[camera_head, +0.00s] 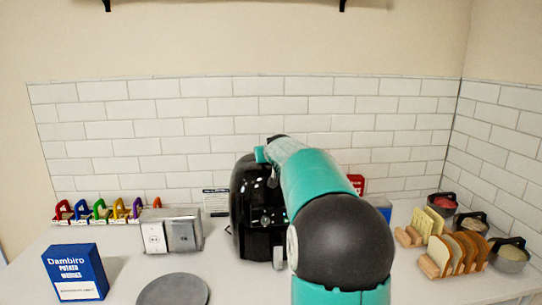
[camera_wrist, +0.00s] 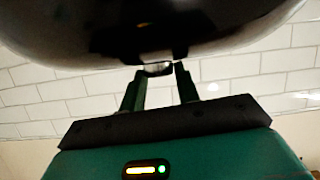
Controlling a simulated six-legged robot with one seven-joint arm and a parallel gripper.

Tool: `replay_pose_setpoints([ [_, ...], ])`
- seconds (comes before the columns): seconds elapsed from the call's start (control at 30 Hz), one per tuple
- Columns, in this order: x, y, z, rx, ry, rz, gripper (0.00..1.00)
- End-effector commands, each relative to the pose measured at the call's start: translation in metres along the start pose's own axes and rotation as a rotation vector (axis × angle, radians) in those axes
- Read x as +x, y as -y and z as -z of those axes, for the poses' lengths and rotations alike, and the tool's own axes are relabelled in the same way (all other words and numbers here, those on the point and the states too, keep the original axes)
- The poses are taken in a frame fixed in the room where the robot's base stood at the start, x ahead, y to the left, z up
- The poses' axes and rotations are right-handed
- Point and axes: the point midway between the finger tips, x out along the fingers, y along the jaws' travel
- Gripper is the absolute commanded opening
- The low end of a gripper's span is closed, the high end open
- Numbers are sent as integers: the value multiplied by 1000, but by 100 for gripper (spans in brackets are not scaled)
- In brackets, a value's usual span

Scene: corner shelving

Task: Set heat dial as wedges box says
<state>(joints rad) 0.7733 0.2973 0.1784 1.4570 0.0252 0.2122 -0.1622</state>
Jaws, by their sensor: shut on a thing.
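The blue wedges box (camera_head: 75,272) stands upright at the front left of the counter. Its large white title reads roughly "Dambiro Potato Wedges"; the small print on its white strip is too small to read. A glossy black appliance (camera_head: 243,205), like an air fryer, stands in the middle, partly hidden by my arm. In the wrist view its dark body (camera_wrist: 60,40) fills the top. My gripper (camera_wrist: 157,70) is shut on a small pale knob (camera_wrist: 155,70), seemingly the heat dial, at the appliance's underside edge in that view. The dial's markings and setting cannot be read.
A metal outlet box (camera_head: 172,232) and a grey round plate (camera_head: 172,291) lie left of the appliance. Several coloured holders (camera_head: 100,211) line the back left. Bread racks (camera_head: 458,252) and dark pots (camera_head: 510,255) stand at the right. A small sign (camera_head: 216,202) stands behind.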

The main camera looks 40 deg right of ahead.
Motion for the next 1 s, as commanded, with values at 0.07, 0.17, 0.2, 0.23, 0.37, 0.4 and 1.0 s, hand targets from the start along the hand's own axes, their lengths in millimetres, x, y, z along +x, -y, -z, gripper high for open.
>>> replay_pose_setpoints([
  [0.07, 0, 4, 1, 3, 0, -18, 9],
  [0.17, 0, 4, 1, 15, 3, -46, 9],
  [0.2, 0, 5, 1, 19, 3, -56, 9],
  [0.23, 0, 5, 1, 22, 4, -65, 9],
  [0.37, 0, 6, 1, 36, 7, -101, 9],
  [0.4, 0, 6, 1, 41, 8, -111, 9],
  [1.0, 2, 8, 0, 113, 26, -283, 9],
])
